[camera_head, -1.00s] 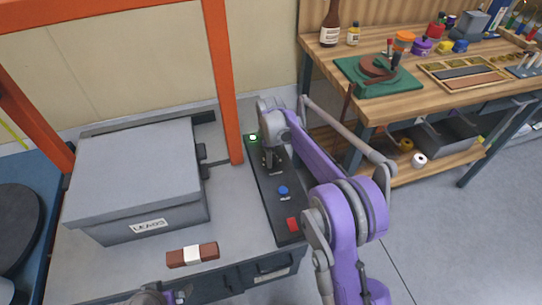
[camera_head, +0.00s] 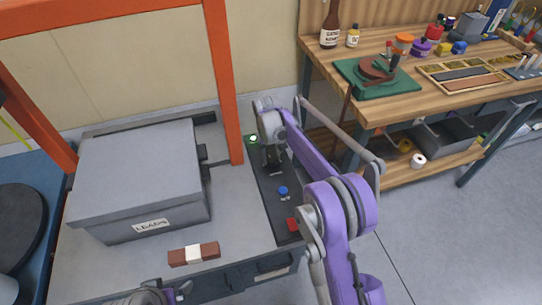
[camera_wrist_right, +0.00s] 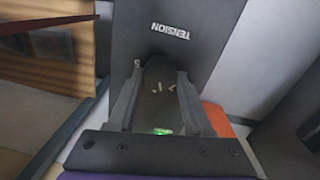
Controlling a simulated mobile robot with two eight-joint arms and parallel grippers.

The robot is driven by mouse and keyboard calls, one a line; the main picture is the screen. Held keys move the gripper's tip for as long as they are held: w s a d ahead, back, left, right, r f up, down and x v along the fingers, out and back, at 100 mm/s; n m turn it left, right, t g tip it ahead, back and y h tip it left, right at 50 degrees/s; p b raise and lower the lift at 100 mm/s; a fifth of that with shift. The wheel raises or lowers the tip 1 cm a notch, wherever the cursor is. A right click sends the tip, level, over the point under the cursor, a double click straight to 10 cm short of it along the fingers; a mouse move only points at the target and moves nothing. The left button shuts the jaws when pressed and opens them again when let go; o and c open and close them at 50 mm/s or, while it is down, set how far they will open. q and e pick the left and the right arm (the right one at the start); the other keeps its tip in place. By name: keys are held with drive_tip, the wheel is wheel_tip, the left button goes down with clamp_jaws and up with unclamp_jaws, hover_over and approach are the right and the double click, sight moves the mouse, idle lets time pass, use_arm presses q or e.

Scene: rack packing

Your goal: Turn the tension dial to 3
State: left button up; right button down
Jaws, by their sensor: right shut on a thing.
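The black control panel (camera_head: 266,187) lies on the grey worktop, with a lit green light (camera_head: 253,139) at its far end. My right gripper (camera_head: 272,167) is over the panel's far part, between the green light and the blue knob. In the right wrist view its fingers (camera_wrist_right: 159,88) close around a dark round part, the tension dial (camera_wrist_right: 160,78), below the upside-down word TENSION (camera_wrist_right: 171,31). The dial's pointer and its setting are too blurred to read. Part of my left arm shows at the bottom edge; its fingers are out of view.
A blue knob (camera_head: 283,190) and a red button (camera_head: 293,225) sit nearer on the panel. A grey lidded box (camera_head: 138,180) labelled LEADS stands to the left, with a brown bar (camera_head: 208,250) before it. An orange post (camera_head: 223,85) rises beside the panel.

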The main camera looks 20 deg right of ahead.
sight(269, 158)
drive_tip(key=shift+m, duration=1.9)
drive_tip(key=shift+c, duration=1.5)
unclamp_jaws()
wheel_tip(269, 158, up, 11)
drive_tip(key=p, duration=0.2)
drive_tip(key=shift+a, duration=0.3)
